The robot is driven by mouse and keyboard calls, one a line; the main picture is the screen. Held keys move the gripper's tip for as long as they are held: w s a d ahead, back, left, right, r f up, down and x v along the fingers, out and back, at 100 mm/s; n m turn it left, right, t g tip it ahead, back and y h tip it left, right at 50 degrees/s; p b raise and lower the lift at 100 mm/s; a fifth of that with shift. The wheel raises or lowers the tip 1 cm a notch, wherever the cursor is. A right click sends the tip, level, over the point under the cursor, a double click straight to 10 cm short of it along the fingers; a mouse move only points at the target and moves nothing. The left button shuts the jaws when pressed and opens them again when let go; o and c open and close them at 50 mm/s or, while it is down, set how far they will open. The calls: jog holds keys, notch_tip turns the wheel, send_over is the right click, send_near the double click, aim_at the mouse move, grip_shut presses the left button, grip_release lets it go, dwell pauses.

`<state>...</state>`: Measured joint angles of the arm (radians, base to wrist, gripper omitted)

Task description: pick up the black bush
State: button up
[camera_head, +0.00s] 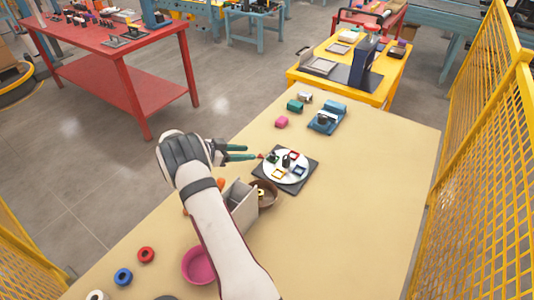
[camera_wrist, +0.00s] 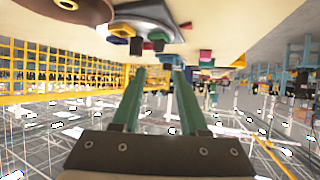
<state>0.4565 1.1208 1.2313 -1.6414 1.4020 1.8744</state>
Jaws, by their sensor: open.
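A dark, rounded piece (camera_head: 166,297) shows at the bottom edge of the head view, mostly cut off; it may be the black bush, but I cannot tell. A small dark upright piece (camera_head: 287,160) stands on a white round plate (camera_head: 271,176) set on a dark square base (camera_head: 297,184). My gripper (camera_head: 254,152) has green fingers, is open, and reaches from the left to beside the plate. In the wrist view my gripper (camera_wrist: 160,70) shows its two fingers apart with nothing between them. I see no bush clearly there.
A red ring (camera_head: 146,254), a blue ring (camera_head: 123,276) and a pink bowl (camera_head: 198,266) lie at the near left. A brown bowl (camera_head: 269,196) and a grey box (camera_head: 242,208) stand by my forearm. A blue fixture (camera_head: 328,118) is farther back. The table's right side (camera_head: 365,210) is clear.

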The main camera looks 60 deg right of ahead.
aim_at(271, 154)
jog(key=x, duration=0.5)
jog(key=shift+s+d+f, duration=0.1)
jog(key=shift+d+f, duration=0.05)
jog(key=shift+d, duration=0.05)
jog(key=x, duration=0.5)
jog(key=shift+s+d+f, duration=0.1)
jog(key=shift+s+f, duration=0.1)
jog(key=shift+f, duration=0.2)
grip_shut()
